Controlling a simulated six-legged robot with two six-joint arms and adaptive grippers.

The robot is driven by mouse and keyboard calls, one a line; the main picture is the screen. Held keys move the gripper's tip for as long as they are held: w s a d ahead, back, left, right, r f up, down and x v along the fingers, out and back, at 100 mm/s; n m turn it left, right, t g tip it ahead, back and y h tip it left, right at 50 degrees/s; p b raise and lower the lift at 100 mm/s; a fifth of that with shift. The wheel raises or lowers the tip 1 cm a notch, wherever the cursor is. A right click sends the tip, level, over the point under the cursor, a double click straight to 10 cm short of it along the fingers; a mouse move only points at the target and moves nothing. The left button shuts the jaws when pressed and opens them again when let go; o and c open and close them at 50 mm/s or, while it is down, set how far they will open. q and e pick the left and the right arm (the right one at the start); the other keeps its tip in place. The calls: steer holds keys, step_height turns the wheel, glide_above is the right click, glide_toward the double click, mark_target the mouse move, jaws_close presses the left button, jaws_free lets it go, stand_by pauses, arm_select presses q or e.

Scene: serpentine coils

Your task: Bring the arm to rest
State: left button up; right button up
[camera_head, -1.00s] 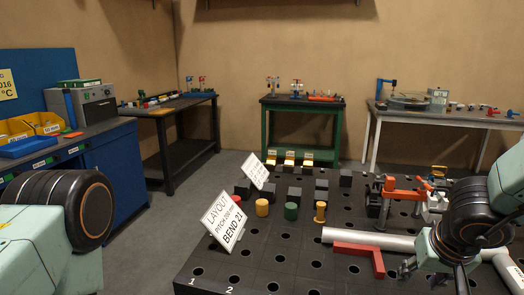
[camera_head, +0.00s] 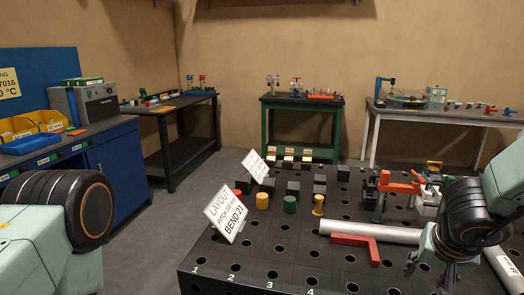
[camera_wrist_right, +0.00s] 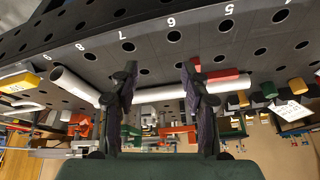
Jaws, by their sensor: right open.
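My right arm (camera_head: 470,215) stands at the right of the head view, over the right part of the black perforated table (camera_head: 255,262). My right gripper (camera_wrist_right: 160,75) is open and empty, its two dark fingers wide apart in the wrist view. It hangs low at the edge of the head view (camera_head: 432,270), partly cut off. A silver tube (camera_head: 365,233) lies on the table beyond it and shows behind the fingers in the wrist view (camera_wrist_right: 160,93). My left arm (camera_head: 80,210) shows at lower left; its gripper is out of view.
A red angle piece (camera_head: 362,240) lies beside the tube. A tilted layout sign (camera_head: 225,214), yellow (camera_head: 262,201) and green (camera_head: 290,205) cylinders and dark blocks stand farther left. An orange clamp (camera_head: 398,186) stands behind the tube. The table's front left is bare.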

steer(key=s+a+f+n+b, duration=0.15)
steer(key=s+f, duration=0.35)
steer(key=f, duration=0.5)
steer(key=s+a+f+n+b, duration=0.1)
steer(key=s+a+f+b, duration=0.3)
steer(key=f, duration=0.6)
steer(key=s+a+f+n+g+y, duration=0.1)
steer(key=s+f+g, duration=0.1)
steer(key=s+f, duration=0.3)
steer(key=s+a+f+n+g+y, duration=0.1)
steer(key=s+f, duration=0.5)
steer(key=s, duration=0.8)
steer(key=shift+s+a+f+n+g, duration=0.25)
steer(key=shift+a+n+g, duration=0.3)
steer(key=shift+a+g, duration=0.25)
steer(key=shift+w, duration=0.1)
steer(key=shift+d, duration=0.1)
steer(key=shift+c, duration=1)
